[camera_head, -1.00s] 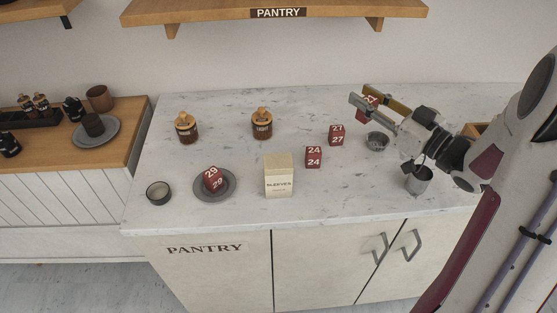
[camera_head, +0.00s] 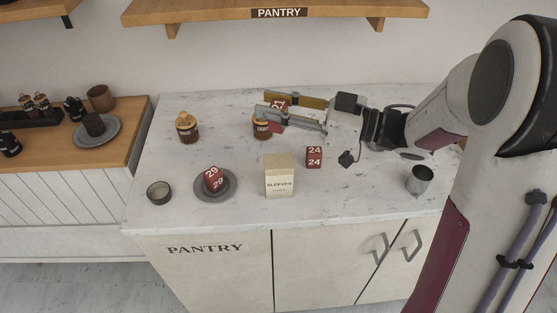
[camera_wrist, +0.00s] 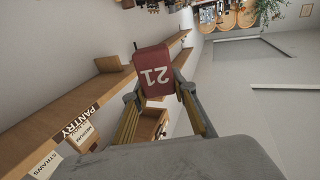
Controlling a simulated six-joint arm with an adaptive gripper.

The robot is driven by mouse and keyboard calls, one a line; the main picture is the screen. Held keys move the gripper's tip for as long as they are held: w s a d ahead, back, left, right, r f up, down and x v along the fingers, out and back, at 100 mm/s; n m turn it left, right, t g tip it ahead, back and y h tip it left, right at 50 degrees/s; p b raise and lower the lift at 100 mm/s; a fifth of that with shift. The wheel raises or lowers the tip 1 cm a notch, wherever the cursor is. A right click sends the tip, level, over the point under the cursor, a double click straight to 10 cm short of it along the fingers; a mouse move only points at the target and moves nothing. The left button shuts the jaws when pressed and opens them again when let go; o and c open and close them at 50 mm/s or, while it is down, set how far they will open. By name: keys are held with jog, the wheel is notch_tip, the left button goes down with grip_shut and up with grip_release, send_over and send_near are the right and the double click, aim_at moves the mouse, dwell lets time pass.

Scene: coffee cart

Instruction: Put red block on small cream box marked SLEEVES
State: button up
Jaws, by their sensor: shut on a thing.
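My gripper (camera_head: 272,106) is shut on a red block (camera_head: 279,103) marked 21, held in the air above the back of the counter. In the wrist view the block (camera_wrist: 152,62) sits between the fingertips, its number upside down. The small cream box marked SLEEVES (camera_head: 279,180) stands upright on the counter, nearer the front edge, with nothing on its top. The gripper and block are behind and above the box, apart from it.
Red block 24 (camera_head: 314,157) stands right of the box. Red block 29 (camera_head: 212,179) leans on a grey plate (camera_head: 231,190) to the left. A jar (camera_head: 262,131) is partly behind the gripper. Another jar (camera_head: 187,129), a round tin (camera_head: 159,193) and a metal cup (camera_head: 419,180) stand around.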

aim_at(275, 130)
dwell(0.3)
jog(key=shift+f, duration=3.1)
jog(key=shift+f, duration=1.9)
jog(key=shift+f, duration=0.1)
jog(key=o, duration=1.1)
jog(key=shift+d, duration=0.1)
jog(key=v, duration=1.1)
jog(key=shift+s+d, duration=0.2)
jog(key=shift+d, duration=0.15)
